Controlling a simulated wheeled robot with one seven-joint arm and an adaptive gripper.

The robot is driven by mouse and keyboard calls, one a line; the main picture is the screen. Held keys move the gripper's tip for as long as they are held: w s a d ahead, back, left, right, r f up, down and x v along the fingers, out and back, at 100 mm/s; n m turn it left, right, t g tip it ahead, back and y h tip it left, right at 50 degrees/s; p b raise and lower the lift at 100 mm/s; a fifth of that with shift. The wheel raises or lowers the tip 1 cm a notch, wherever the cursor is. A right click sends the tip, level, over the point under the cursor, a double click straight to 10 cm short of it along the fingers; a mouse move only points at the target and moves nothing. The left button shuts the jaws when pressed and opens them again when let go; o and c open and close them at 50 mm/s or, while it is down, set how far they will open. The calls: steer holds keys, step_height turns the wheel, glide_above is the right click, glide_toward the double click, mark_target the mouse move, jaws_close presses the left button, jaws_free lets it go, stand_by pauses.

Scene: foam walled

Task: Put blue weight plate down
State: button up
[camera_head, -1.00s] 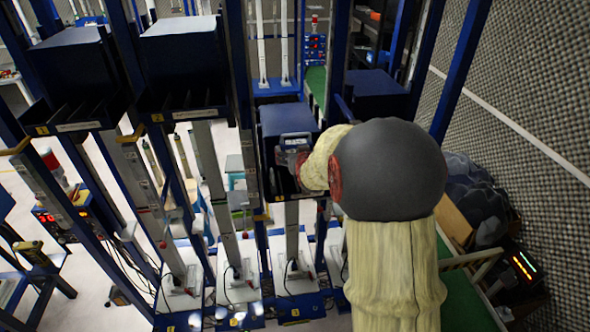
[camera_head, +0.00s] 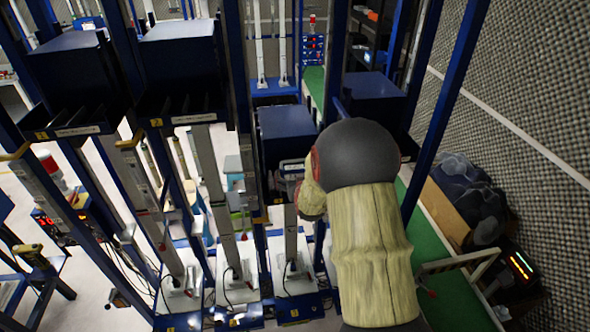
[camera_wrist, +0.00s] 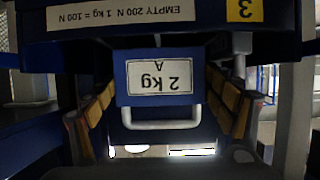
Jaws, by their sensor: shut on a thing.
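The blue weight plate (camera_wrist: 160,52) is in the wrist view, with a white label reading "2 kg A" and a pale handle bar. The text appears upside down. My gripper (camera_wrist: 160,92) has yellow-padded fingers on the left and right of the plate and is shut on it. The plate is at a dark blue rack edge (camera_wrist: 110,38) bearing a "3" tag and an "EMPTY 200 N" label. Whether it rests on a support cannot be told. In the head view my arm hides most of the gripper beside the third blue rack box (camera_head: 286,122).
Two similar blue rack boxes (camera_head: 72,65) (camera_head: 182,52) stand to the left, with tall blue posts between. A textured grey wall (camera_head: 520,130) rises on the right. Dark bagged objects (camera_head: 462,190) and a green strip (camera_head: 450,265) lie beside my arm.

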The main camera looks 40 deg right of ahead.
steer(key=shift+w+d+r, duration=0.1)
steer(key=shift+r, duration=0.4)
steer(key=shift+f, duration=0.15)
steer(key=o, duration=1.6)
steer(key=shift+f, duration=0.45)
steer(key=shift+o, duration=1.4)
steer(key=shift+s+r, duration=0.1)
steer(key=shift+s, duration=0.15)
steer(key=shift+o, duration=0.9)
steer(key=shift+w, duration=0.1)
